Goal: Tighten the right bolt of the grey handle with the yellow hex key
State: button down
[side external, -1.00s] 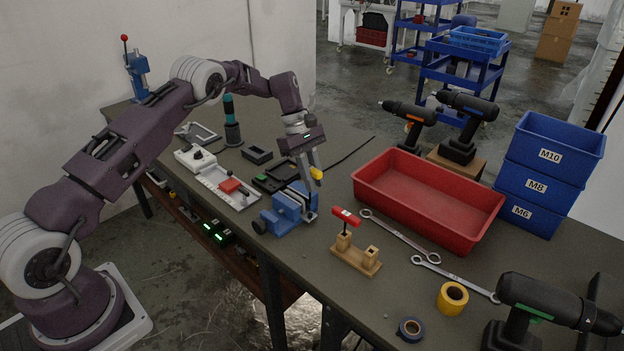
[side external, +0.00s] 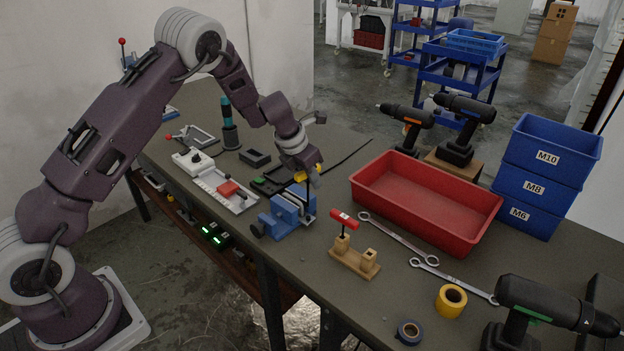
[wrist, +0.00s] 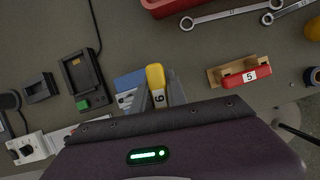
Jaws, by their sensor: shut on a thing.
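My gripper (side external: 310,178) is shut on the yellow hex key (side external: 300,176), above the blue vise (side external: 288,214). In the wrist view the key's yellow handle (wrist: 155,76), marked 6, shows in front of my wrist housing. The vise (wrist: 128,83) is partly visible just left of the key in that view. The grey handle and its right bolt cannot be made out clearly; my gripper and the vise cover that area. I cannot tell whether the key touches a bolt.
A wooden stand (side external: 355,260) holds a red hex key (side external: 343,219), marked 5 in the wrist view. Its other post is empty. A red bin (side external: 430,207) and wrenches (side external: 398,234) lie to the right. A black device with a green button (wrist: 82,82) is left of the vise.

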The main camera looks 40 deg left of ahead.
jog(key=n+y, duration=0.1)
jog(key=n, duration=0.2)
jog(key=shift+a, duration=0.1)
jog(key=shift+f, duration=1.65)
jog(key=shift+f, duration=0.3)
